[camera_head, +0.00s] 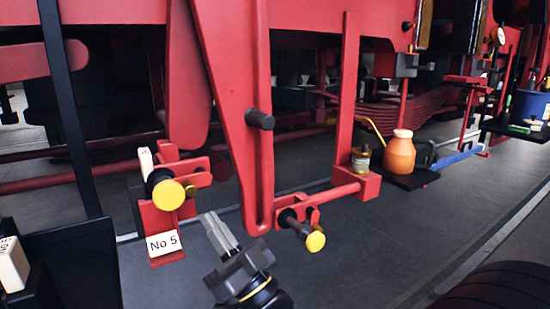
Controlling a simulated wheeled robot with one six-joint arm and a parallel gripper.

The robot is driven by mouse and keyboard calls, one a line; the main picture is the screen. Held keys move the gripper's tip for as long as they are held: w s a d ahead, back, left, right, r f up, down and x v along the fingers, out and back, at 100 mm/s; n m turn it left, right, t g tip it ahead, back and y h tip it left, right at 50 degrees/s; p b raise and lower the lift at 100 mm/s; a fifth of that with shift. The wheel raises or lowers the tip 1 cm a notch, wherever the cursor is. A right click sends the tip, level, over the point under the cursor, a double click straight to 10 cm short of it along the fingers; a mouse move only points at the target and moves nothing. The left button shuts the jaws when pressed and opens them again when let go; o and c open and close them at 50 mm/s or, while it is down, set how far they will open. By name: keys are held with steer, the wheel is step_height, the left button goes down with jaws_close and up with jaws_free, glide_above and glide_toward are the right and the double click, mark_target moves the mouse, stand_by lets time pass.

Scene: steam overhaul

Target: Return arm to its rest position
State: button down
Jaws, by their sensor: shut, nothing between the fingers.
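My gripper (220,234) is in the lower middle of the head view, at the end of my dark arm, which comes up from the bottom edge. Its two grey fingers are together, with nothing held between them. They point up and to the left, just right of the "No 5" label (163,243) in the picture. The red slotted link (232,110) hangs behind and above the gripper. I cannot tell from this one view how far apart they are in depth.
Yellow-ended pins (168,194) and (315,241) stick out on either side of the gripper. An orange bottle (400,155) and a small jar (360,160) stand to the right. A black tray (70,262) is at left. A tyre (500,290) fills the lower right. Floor (370,240) is open between.

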steer(key=r+p, duration=0.1)
steer(key=p, duration=0.3)
steer(key=shift+a+r, duration=0.15)
steer(key=shift+a, duration=0.05)
steer(key=shift+s+p, duration=0.1)
steer(key=shift+p, duration=1.15)
